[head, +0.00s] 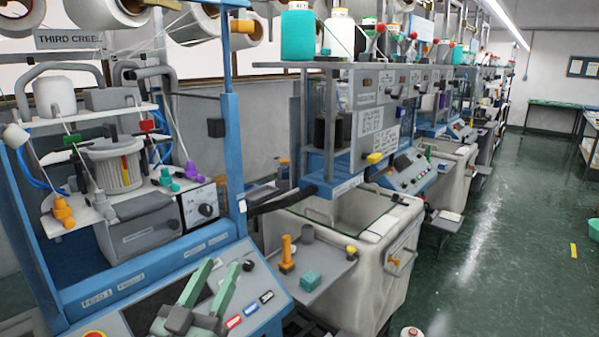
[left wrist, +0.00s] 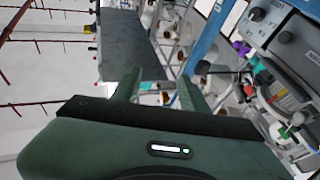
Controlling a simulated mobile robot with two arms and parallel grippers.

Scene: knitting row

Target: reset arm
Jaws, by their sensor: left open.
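My left gripper (head: 222,266) shows at the bottom of the head view, with two green fingers spread apart and nothing between them. It is in front of the sloped control panel (head: 262,278) of the nearest blue knitting machine; whether it touches the panel I cannot tell. In the left wrist view, the same gripper (left wrist: 160,78) has its fingers apart, and the gap between them is empty. My right gripper is in neither view.
The near machine's blue post (head: 232,150) stands just behind the gripper. A grey side shelf (head: 318,270) to the right holds an orange peg (head: 287,254) and a teal block (head: 310,281). A white bin (head: 345,275) stands beyond. The green aisle floor (head: 500,250) is mostly clear.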

